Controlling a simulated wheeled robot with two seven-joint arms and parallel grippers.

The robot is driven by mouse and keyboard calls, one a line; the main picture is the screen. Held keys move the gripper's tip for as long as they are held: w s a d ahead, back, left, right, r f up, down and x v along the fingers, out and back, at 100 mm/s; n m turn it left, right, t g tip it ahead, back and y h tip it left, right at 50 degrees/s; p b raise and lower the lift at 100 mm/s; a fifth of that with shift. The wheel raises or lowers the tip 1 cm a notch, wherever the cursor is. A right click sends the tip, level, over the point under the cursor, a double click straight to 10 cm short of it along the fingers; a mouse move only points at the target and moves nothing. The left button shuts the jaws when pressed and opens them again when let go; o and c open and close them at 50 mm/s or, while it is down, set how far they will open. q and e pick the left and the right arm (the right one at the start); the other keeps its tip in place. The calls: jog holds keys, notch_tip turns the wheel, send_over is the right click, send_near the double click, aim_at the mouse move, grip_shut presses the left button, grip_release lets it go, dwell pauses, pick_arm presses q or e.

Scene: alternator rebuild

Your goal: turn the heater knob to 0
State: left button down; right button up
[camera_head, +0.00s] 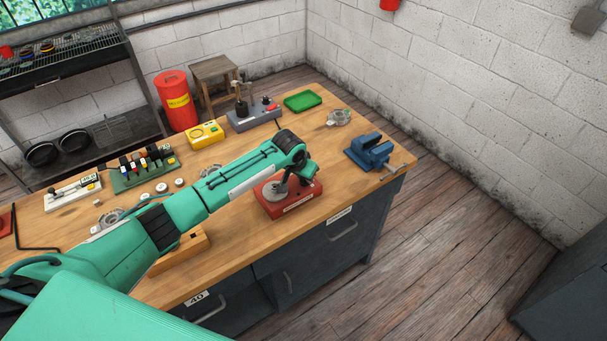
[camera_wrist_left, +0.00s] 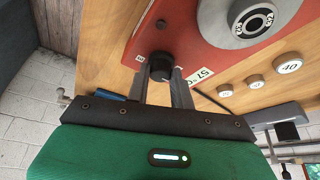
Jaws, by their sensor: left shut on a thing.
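The red heater (camera_head: 302,204) sits on the wooden bench, with a round grey plate on top and a light label on its front. It also shows in the left wrist view (camera_wrist_left: 193,48). Its black knob (camera_wrist_left: 160,64) is at one corner of the red top. My left gripper (camera_wrist_left: 161,76) is shut on the knob, one finger on each side. In the head view my left gripper (camera_head: 293,182) is over the heater's right part and hides the knob. The knob's pointer and most scale marks cannot be read. My right gripper is not in view.
A ringed metal part (camera_wrist_left: 250,22) rests on the heater's plate. A blue vise (camera_head: 369,152) stands to the right near the bench edge. A green tray (camera_head: 302,101), a grey device (camera_head: 252,118) and a yellow meter (camera_head: 205,134) are behind. Several small round weights lie nearby.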

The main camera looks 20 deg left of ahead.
pick_arm(q)
jog(key=shift+r, duration=0.1)
jog(key=c, duration=1.2)
grip_release()
jog(key=b+v, duration=0.3)
jog(key=v, duration=1)
jog(key=shift+s+r+b, duration=0.2)
jog(key=shift+r+b, duration=0.1)
